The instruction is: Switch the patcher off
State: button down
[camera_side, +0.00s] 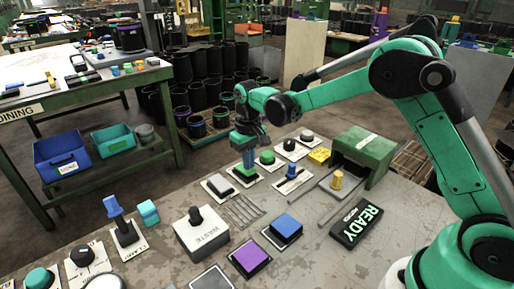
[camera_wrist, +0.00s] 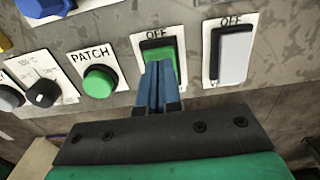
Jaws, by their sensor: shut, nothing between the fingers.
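My gripper (camera_wrist: 159,68) is shut and empty, its blue fingers side by side. In the side view my gripper (camera_side: 248,165) points down at a green rocker switch (camera_side: 241,180). In the wrist view the fingertips overlap this green rocker (camera_wrist: 168,53), which sits on a white plate marked OFF at its top edge. The fingers hide part of it, and I cannot tell whether they touch it. A round green button (camera_wrist: 99,81) on a plate marked PATCH is just left of it. A white rocker (camera_wrist: 234,54), also marked OFF, is to the right.
Knobs (camera_wrist: 41,93) stand left of the PATCH button. Bare tabletop lies at front right.

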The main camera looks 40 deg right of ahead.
jog(key=shift+f, duration=0.55)
jog(key=shift+r, duration=3.55)
jog(key=shift+s+r, duration=0.2)
jog(key=shift+r, duration=0.1)
jog(key=s+r+t, duration=0.3)
jog(key=s+t, duration=0.4)
jog(key=s, duration=0.8)
jog(key=shift+s+r, duration=0.3)
jog(key=shift+r, duration=0.1)
